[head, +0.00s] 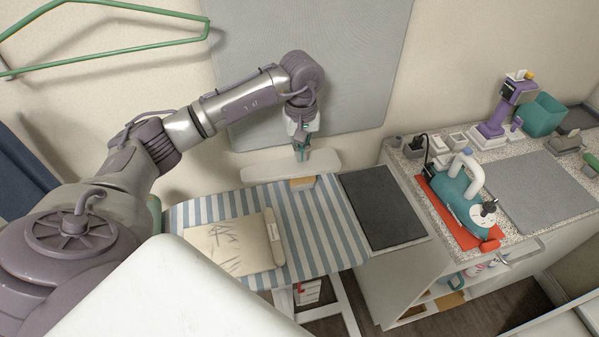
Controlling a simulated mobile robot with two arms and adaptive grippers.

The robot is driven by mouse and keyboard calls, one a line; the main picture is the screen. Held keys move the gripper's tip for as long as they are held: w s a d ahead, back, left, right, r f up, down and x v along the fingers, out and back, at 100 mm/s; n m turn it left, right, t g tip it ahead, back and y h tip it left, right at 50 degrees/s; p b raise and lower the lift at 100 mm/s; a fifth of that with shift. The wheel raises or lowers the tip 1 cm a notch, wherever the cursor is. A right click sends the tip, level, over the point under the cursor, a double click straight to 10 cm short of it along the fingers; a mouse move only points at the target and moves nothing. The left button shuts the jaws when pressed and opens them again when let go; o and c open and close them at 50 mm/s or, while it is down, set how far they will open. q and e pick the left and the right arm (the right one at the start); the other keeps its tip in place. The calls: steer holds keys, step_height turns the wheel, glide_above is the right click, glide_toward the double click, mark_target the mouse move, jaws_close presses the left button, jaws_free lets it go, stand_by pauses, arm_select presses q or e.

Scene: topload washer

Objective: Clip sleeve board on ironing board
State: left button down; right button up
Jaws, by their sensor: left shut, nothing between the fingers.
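The ironing board (326,225) has a blue and white striped cover and stands below my left arm. The sleeve board (265,170) is a long pale narrow board at the back edge of the ironing board. A small tan block (302,183) shows under its front edge, over the striped cover. My left gripper (302,156) points down at the sleeve board's top, near its middle-right. Its fingers are shut with nothing between them; whether they touch the board I cannot tell. My right gripper is not in view.
A dark mat (382,205) lies right of the board. A teal iron (462,195) stands on a red mat on the speckled counter. A green hanger (110,45) hangs at upper left.

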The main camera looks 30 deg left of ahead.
arm_select(q)
steer(key=shift+r+p, duration=1.25)
steer(key=shift+r, duration=1.45)
steer(key=shift+s+f, duration=0.1)
